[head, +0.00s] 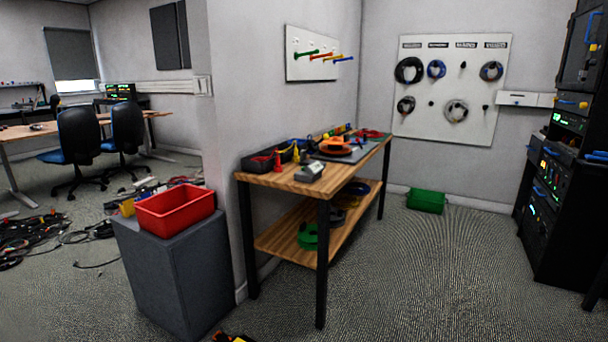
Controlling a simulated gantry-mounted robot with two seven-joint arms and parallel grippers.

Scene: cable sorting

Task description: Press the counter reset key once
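A small grey device with a dark top face (310,172) sits near the front edge of the wooden workbench; it may be the counter. It is too small here to make out a reset key or a display. Neither of my grippers can be made out in the head view.
The workbench (268,181) also holds a black bin (262,162), red cone-shaped items and an orange coil (336,145). A red bin (175,209) stands on a grey cabinet (185,280) to its left. Cables litter the left floor.

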